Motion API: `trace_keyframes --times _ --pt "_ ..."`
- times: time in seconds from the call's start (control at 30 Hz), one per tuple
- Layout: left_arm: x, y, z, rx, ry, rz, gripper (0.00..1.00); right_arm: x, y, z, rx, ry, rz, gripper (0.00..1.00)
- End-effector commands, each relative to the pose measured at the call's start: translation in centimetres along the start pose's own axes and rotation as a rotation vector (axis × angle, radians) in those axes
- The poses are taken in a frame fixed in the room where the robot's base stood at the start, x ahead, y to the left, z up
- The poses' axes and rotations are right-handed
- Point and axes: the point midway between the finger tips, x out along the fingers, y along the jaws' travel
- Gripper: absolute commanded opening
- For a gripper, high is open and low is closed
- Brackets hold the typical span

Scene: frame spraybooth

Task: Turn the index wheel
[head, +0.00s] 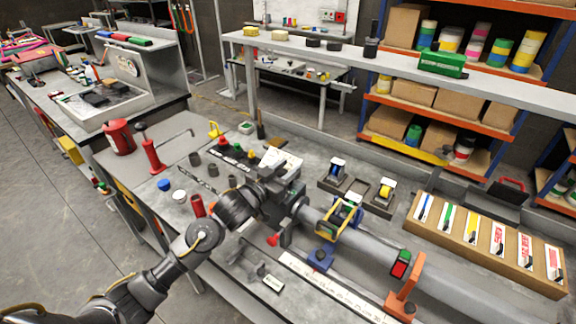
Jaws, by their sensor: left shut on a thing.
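A thick grey tube (375,248) lies along the bench, with a blue support (320,258) under its left part and an orange support (405,290) near its right. A yellow-edged band (340,217) sits around the tube. My left gripper (294,200) is at the tube's left end, shut on the dark index wheel there. The gripper and wrist hide most of the wheel, so its turn angle cannot be read. My right gripper is not in view.
A white ruler strip (330,290) lies in front of the tube. Two tape dispensers (384,190) stand behind it, and a wooden decal rack (480,245) stands at the right. Red cans (197,205), dark cups and a red clamp (152,155) crowd the bench's left side.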

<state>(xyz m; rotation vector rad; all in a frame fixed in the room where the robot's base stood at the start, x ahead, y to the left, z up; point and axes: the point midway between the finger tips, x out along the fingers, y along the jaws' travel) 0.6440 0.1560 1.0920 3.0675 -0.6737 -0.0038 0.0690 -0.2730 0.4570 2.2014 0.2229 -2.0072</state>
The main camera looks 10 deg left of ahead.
Motion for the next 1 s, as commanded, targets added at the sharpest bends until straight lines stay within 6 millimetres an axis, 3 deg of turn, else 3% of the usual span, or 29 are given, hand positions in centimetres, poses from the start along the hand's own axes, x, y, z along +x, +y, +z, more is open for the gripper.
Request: trace_keyframes --times 0.5,1.0 --pt "-0.1 -0.5 -0.1 -0.009 -0.002 -0.437 0.11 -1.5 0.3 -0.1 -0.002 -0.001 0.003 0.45" --pt "-0.2 -0.9 0.0 0.0 -0.001 -0.613 0.11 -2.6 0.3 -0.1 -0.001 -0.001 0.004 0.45"
